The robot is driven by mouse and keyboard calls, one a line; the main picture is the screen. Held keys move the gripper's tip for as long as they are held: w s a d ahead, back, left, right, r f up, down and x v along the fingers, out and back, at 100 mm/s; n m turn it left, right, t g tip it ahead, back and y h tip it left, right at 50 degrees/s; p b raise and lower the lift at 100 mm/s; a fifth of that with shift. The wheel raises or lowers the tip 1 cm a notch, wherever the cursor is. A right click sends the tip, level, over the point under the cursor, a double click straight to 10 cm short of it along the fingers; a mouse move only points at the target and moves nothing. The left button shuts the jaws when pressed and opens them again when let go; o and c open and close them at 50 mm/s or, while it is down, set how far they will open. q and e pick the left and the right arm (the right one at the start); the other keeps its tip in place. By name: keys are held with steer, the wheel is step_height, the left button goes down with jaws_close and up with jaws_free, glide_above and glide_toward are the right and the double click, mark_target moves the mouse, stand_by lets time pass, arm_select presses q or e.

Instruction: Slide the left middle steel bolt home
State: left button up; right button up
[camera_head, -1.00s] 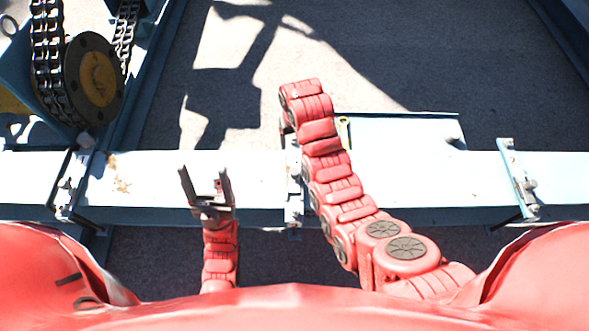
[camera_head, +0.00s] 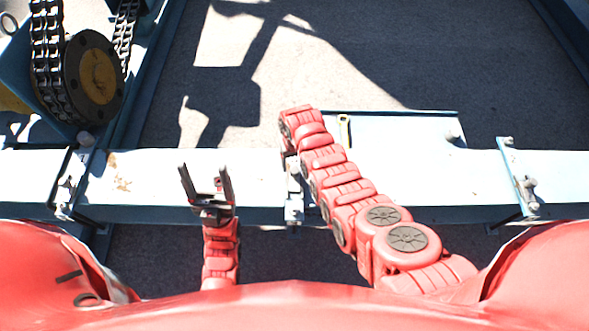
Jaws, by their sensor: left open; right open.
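My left gripper (camera_head: 205,172) stands in front of the pale blue beam (camera_head: 140,180), its two dark fingers apart and empty. Steel bolt fittings sit along the beam: one at the left (camera_head: 68,185), one near the middle (camera_head: 294,190) and one at the right (camera_head: 525,185). I cannot tell for sure which is the left middle bolt, or how far any bolt is slid. My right arm reaches from the lower right to just above the middle fitting and partly covers it. My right gripper is hidden under the arm's far end.
A chain wheel (camera_head: 95,75) with heavy chains stands at the upper left. Beyond is open grey ground with shadows.

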mark_target(295, 170)
steer(key=shift+f, duration=0.5)
steer(key=shift+f+b, duration=1.2)
steer(key=shift+f, duration=0.7)
jaws_close()
